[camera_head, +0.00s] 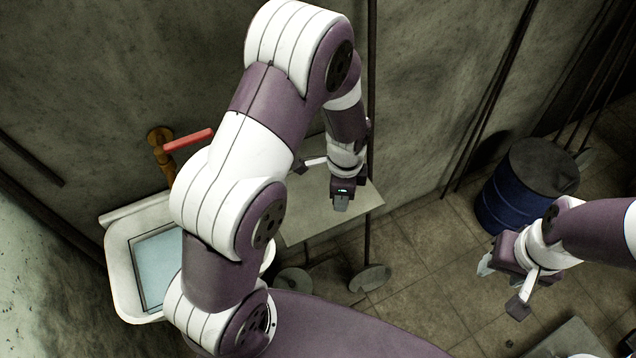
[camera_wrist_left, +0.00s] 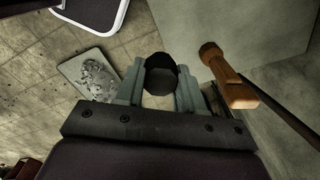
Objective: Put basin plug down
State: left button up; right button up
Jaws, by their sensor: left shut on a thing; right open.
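My left gripper (camera_head: 341,203) points down over the pale grey table (camera_head: 306,225) by the wall. In the left wrist view its fingers (camera_wrist_left: 161,88) are shut on a dark, round basin plug (camera_wrist_left: 160,68). The plug cannot be made out in the head view. Whether the plug touches the table cannot be told. The white basin (camera_head: 121,262), with pale water in it, stands at the left, partly hidden by my left arm. My right gripper (camera_head: 486,265) is open and empty at the right, over the floor.
A wooden-handled tool (camera_wrist_left: 236,95) lies beside the gripper on the right of the wrist view. A tap with a red handle (camera_head: 188,140) is above the basin. A blue barrel (camera_head: 510,200) stands at the right. A plate with grey bits (camera_wrist_left: 88,75) lies lower down.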

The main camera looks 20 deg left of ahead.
pick_arm(q)
jog(key=s+d+r+m, duration=0.2)
jog(key=s+m, duration=0.1)
jog(key=m, duration=0.3)
jog(key=m+p, duration=0.2)
jog(key=p, duration=0.1)
send_near(310, 213)
jog(key=shift+s+a+f, duration=0.35)
jog(key=shift+s+a, duration=0.05)
jog(key=shift+a, duration=0.25)
notch_tip(310, 213, down, 4)
jog(key=shift+s+a+r+p, duration=0.1)
jog(key=shift+r+p, duration=0.1)
jog(key=shift+p, duration=0.3)
jog(key=shift+f, duration=0.3)
pick_arm(e)
jog(key=r, duration=0.3)
jog(key=shift+w+r, duration=0.4)
jog(key=shift+f, duration=0.1)
pick_arm(q)
jog(key=o, duration=1.2)
jog(key=shift+f, duration=0.1)
jog(key=shift+c, duration=0.2)
pick_arm(e)
jog(key=shift+d, duration=0.1)
